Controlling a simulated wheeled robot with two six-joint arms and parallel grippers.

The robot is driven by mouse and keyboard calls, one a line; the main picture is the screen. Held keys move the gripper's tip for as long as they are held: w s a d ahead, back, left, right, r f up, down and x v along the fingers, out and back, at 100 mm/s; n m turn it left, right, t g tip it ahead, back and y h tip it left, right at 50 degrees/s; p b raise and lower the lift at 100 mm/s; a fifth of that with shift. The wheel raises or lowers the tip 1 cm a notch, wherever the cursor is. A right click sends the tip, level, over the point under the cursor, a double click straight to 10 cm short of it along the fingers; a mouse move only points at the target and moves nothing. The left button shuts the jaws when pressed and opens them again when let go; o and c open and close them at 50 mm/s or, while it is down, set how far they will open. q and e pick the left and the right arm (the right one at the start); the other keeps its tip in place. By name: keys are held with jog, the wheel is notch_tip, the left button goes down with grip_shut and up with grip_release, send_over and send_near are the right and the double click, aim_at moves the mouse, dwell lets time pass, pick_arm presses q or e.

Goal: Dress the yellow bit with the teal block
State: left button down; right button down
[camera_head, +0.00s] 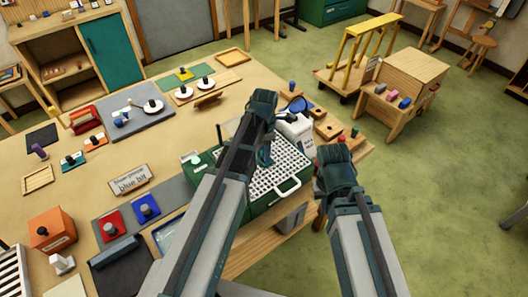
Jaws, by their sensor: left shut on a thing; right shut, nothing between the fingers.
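My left gripper (265,160) reaches down over the white grid top of a green bench machine (245,210). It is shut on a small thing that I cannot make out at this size. My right gripper (320,196) is shut and empty, low beside the machine's right side, partly hidden by its own arm. A teal plate (67,166) with a small dark piece on it lies at the left of the table. A yellow plate (191,71) with a dark knob lies at the back. I cannot tell for certain which piece is the yellow bit or the teal block.
A sign (130,181) reading "blue bit" stands on the table (185,125). A red plate (105,233) and a blue plate (136,218) with knobs lie in front of it. A white container (298,131) stands behind the machine. A wooden cart (410,75) stands on the floor at right.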

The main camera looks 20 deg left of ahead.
pick_arm(q)
jog(key=shift+w+d, duration=0.15)
jog(key=shift+w, duration=0.15)
jog(key=shift+w+d, duration=0.2)
jog(key=shift+w, duration=0.05)
jog(key=shift+d, duration=0.1)
dwell(0.5)
jog(key=shift+s+d, duration=0.7)
jog(key=shift+d, duration=0.1)
jog(key=shift+r, duration=0.15)
jog(key=r+p, duration=0.1)
jog(key=s+d+r+p, duration=0.1)
jog(key=r+p, duration=0.1)
jog(key=d+r+p, duration=0.1)
jog(key=p, duration=0.1)
jog(key=shift+s+d+r, duration=0.2)
jog(key=shift+s+r, duration=0.15)
jog(key=shift+s, duration=0.05)
